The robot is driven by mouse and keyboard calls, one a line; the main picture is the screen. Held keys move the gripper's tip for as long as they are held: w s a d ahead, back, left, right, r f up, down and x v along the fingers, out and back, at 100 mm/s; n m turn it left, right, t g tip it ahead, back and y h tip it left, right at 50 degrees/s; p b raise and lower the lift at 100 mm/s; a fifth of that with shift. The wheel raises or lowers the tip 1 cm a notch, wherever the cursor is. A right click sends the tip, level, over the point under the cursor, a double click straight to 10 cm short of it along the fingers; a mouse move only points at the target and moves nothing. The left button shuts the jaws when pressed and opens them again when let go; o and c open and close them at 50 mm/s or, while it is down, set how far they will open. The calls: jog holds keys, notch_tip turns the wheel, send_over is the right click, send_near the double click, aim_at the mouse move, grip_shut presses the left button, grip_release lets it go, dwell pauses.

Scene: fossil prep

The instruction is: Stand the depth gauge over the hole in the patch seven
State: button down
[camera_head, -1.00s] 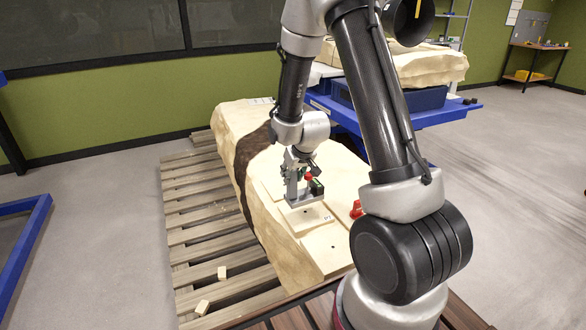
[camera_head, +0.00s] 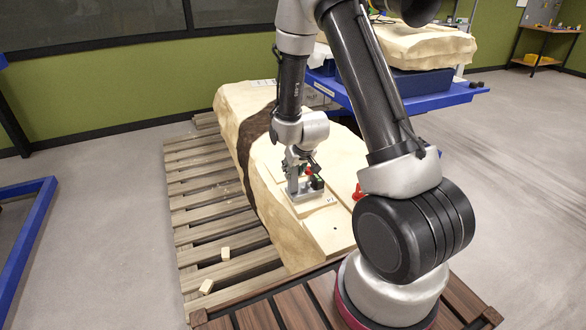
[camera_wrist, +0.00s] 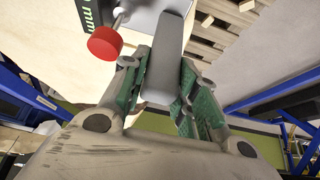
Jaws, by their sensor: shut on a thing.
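My gripper (camera_head: 302,168) is shut on the depth gauge (camera_head: 305,188), with its fingers pointing down. The gauge has a grey bar and base, a dark green-edged display and a red knob. In the wrist view, the green finger pads of my gripper (camera_wrist: 163,85) close around the grey bar of the gauge (camera_wrist: 166,50). The gauge stands upright, its base at or just above the raised square patch (camera_head: 314,208) with a small label too small to read surely. Contact is unclear. The base hides the patch's hole.
The pale jacketed block (camera_head: 262,110) with a dark band lies on a slatted pallet (camera_head: 190,190). Another hole (camera_head: 334,227) shows nearer. A red object (camera_head: 357,192) sits right of the patch, partly behind my arm. A blue-framed table (camera_head: 430,100) stands behind.

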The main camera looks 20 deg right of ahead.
jog(key=shift+w+f, duration=0.1)
jog(key=shift+f, duration=0.4)
jog(key=c, duration=1)
grip_release()
jog(key=v, duration=1.2)
jog(key=s+a+g, duration=0.1)
jog(key=s+g, duration=0.3)
jog(key=s, duration=0.6)
jog(key=s+d+r+t, duration=0.1)
jog(key=s+r, duration=0.6)
jog(key=r, duration=0.4)
jog(key=s+d+r+t, duration=0.1)
jog(key=s+r, duration=0.7)
jog(key=r, duration=0.3)
jog(key=shift+d, duration=0.2)
